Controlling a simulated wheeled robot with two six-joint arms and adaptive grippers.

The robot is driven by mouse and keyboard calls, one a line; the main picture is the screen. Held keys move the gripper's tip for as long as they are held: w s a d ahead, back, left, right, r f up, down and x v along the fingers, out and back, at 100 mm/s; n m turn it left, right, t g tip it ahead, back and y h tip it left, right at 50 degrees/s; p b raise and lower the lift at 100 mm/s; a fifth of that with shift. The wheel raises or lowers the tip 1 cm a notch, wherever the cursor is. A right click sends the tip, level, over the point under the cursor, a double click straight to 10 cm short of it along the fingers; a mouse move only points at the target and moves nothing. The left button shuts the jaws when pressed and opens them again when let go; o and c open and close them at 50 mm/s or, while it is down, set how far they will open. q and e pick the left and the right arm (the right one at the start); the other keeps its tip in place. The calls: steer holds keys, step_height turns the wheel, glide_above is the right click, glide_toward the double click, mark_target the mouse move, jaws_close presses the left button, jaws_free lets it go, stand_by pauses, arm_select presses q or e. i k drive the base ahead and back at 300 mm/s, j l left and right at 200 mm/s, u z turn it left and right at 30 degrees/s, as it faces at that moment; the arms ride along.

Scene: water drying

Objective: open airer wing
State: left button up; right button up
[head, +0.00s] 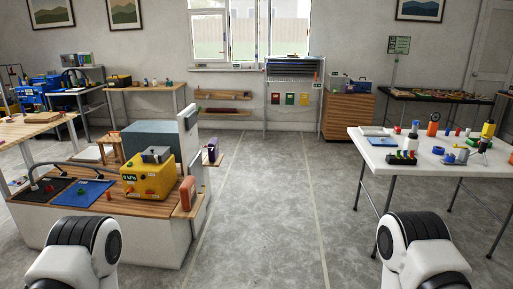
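I cannot pick out an airer for certain. A tall metal-framed stand (265,105) under the window has a dark slatted part (290,70) at its top and several coloured cards hanging below; it is too small to tell whether it is an airer or has a wing. My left arm comes in at the bottom left and my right arm at the bottom right. Only their white and black links show. Neither gripper is in view, and the stand is far across the room from both arms.
A low unit (155,240) with a wooden top, carrying a yellow box (148,178), stands at the left. A white table (440,180) with small items stands at the right. A clear grey floor lane (265,200) runs between them. A wooden drawer cabinet (348,117) is beside the stand.

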mark_target(196, 168)
steer(key=i+l+z, duration=0.1)
steer(key=i+z, duration=0.35)
steer(key=i, duration=2)
steer(key=i+u, duration=0.25)
steer(key=i, duration=0.2)
steer(key=i+l+u, duration=0.25)
steer(key=i, duration=0.15)
steer(key=i+l+u, duration=0.2)
steer(key=i, duration=0.25)
steer(key=i+l+u, duration=0.25)
steer(key=i, duration=0.15)
